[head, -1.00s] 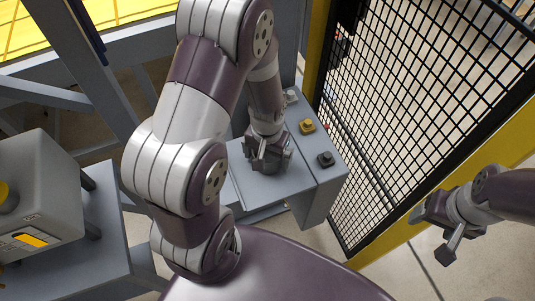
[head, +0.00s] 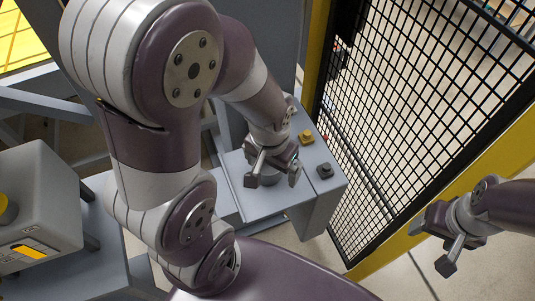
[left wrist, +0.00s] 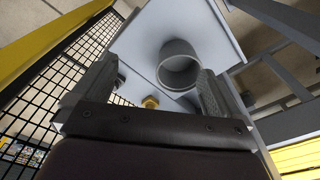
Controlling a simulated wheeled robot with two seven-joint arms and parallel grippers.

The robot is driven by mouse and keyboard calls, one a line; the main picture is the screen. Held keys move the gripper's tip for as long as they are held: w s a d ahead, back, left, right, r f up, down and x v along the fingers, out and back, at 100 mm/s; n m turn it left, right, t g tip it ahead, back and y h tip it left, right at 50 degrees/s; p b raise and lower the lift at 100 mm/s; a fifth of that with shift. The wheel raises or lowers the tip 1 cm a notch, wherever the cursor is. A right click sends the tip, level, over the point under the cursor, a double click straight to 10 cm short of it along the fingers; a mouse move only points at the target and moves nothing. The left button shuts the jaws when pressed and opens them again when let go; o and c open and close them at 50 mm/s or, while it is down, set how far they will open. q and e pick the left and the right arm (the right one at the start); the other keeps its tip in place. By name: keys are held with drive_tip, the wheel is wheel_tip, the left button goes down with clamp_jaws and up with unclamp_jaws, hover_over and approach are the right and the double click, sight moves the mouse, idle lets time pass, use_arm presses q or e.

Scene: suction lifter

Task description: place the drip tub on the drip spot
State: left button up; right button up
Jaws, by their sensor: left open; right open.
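The drip tub, taken to be the grey round open-topped cup (left wrist: 180,66), stands on a flat grey shelf (left wrist: 205,28) in the left wrist view. My left gripper (left wrist: 157,80) is open, its fingers spread on either side of the view with the cup beyond them, closer to the right finger. In the head view my left gripper (head: 274,172) is over the shelf and mostly hides the cup. Nothing is seen held. My right gripper (head: 432,248) is open and empty at the right, away from the shelf. I cannot make out the drip spot.
A ledge beside the shelf carries a yellow button (head: 306,137) and a black button (head: 325,171). A black mesh fence (head: 400,110) with yellow posts stands right of it. A grey box-shaped machine (head: 45,200) sits at the left.

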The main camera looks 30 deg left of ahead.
use_arm(q)
wheel_tip(320, 180, up, 2)
drive_tip(key=d+m+g+y+p, duration=0.1)
drive_tip(key=d+m+p, duration=0.2)
drive_tip(key=m, duration=0.2)
drive_tip(key=m+y, duration=0.4)
drive_tip(key=m, duration=0.7)
hover_over(263, 171)
drive_tip(key=d, duration=0.3)
drive_tip(key=f, duration=0.7)
drive_tip(key=shift+s+d, duration=0.2)
drive_tip(key=shift+s, duration=0.05)
drive_tip(key=x, duration=0.5)
drive_tip(key=shift+w+d+f, duration=0.1)
drive_tip(key=shift+w+f, duration=0.1)
drive_tip(key=shift+w, duration=0.1)
drive_tip(key=shift+f, duration=0.25)
drive_tip(key=c, duration=1)
use_arm(e)
wheel_tip(263, 171, up, 5)
drive_tip(key=shift+w+r, duration=0.1)
drive_tip(key=shift+r, duration=0.1)
